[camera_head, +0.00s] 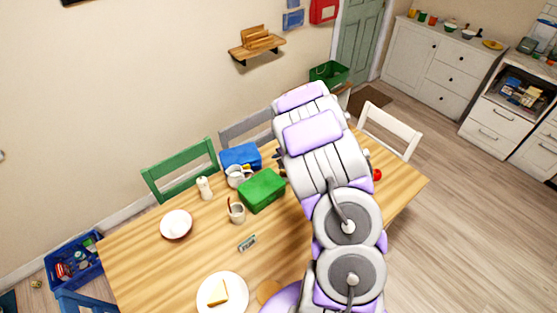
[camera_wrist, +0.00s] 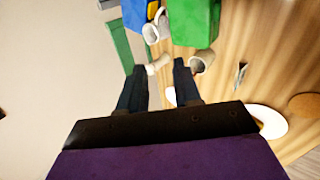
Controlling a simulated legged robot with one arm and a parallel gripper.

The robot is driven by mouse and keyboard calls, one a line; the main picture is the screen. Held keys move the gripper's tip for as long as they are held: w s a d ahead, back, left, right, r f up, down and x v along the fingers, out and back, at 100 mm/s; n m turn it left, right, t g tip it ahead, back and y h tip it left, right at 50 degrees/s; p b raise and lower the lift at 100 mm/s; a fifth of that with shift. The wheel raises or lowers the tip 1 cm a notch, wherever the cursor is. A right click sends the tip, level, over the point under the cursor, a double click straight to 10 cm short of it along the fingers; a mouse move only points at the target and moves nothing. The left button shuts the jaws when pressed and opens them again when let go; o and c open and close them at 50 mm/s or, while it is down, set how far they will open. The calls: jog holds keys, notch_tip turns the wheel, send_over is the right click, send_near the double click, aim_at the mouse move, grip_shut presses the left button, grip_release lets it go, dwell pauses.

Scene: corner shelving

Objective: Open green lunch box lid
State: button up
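The green lunch box (camera_head: 262,190) sits on the wooden table and looks closed, its green top in place. It also shows at the top of the wrist view (camera_wrist: 194,20), cut off by the frame edge. My gripper (camera_wrist: 158,66) is open, with its two dark fingers apart and nothing held between them. The lunch box lies beyond the fingertips, above and to the right in the wrist view, apart from them. In the head view my arm hides most of the gripper.
A blue box (camera_head: 240,157) and a white mug (camera_head: 236,178) stand close beside the lunch box. Another mug (camera_head: 237,213), a white shaker (camera_head: 204,188), a bowl (camera_head: 176,224) and a plate (camera_head: 222,296) share the table (camera_head: 140,262). A green chair (camera_head: 181,172) stands behind.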

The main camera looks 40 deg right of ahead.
jog(key=shift+p+v, duration=0.35)
jog(key=shift+v, duration=0.65)
jog(key=shift+r, duration=0.15)
jog(key=v, duration=1.7)
jog(key=shift+w, duration=0.15)
